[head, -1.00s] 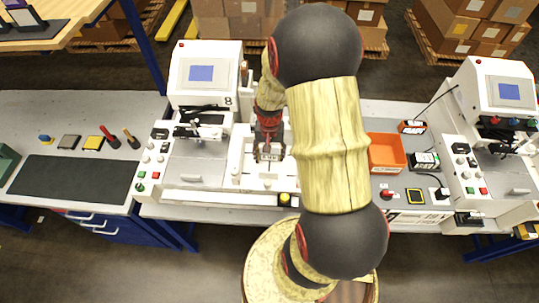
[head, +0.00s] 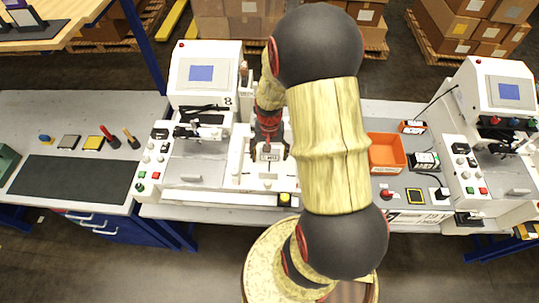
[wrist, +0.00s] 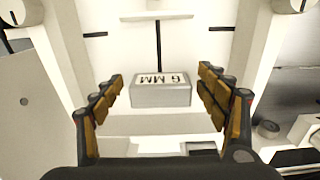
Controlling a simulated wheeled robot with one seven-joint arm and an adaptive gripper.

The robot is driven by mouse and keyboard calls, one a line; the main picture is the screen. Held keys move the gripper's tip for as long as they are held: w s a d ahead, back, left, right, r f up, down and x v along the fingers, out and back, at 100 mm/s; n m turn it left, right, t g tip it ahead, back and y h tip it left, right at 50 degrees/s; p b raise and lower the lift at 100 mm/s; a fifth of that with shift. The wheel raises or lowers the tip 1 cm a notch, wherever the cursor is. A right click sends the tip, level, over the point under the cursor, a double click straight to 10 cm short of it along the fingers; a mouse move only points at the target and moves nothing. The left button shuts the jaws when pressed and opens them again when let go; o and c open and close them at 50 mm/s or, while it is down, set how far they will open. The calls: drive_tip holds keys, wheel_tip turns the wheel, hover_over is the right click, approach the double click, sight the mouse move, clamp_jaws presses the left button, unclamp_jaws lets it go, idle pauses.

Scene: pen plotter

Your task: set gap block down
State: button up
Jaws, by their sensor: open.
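The gap block (wrist: 160,95) is a small grey block with a white top face marked "6 MM", which reads upside down in the wrist view. It appears to rest flat on the white plotter bed (wrist: 135,55), among thin black lines. It also shows as a small pale block in the head view (head: 269,156). My gripper (wrist: 162,78) is open, one finger on each side of the block. A gap shows between each finger and the block. In the head view my gripper (head: 269,151) points down over the bed.
A white machine (head: 204,75) with a blue screen stands left of my gripper. An orange bin (head: 386,152) and a second machine (head: 497,88) stand to the right. A yellow-topped button (head: 285,198) sits at the bed's front edge. White rails flank the block in the wrist view.

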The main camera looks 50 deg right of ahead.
wheel_tip(320, 180, up, 11)
drive_tip(key=a+r+n+t, duration=0.2)
drive_tip(key=a+r+n, duration=0.2)
drive_tip(key=a+r, duration=0.85)
drive_tip(key=s+a+r+n+t, duration=0.3)
drive_tip(key=s+a+r+n, duration=0.2)
drive_tip(key=s+a+r, duration=0.2)
drive_tip(key=a+r, duration=0.2)
drive_tip(key=a, duration=0.1)
drive_tip(key=shift+s+n+t+p, duration=0.3)
drive_tip(key=shift+n+p, duration=0.05)
drive_tip(key=shift+n, duration=0.05)
drive_tip(key=shift+a, duration=0.1)
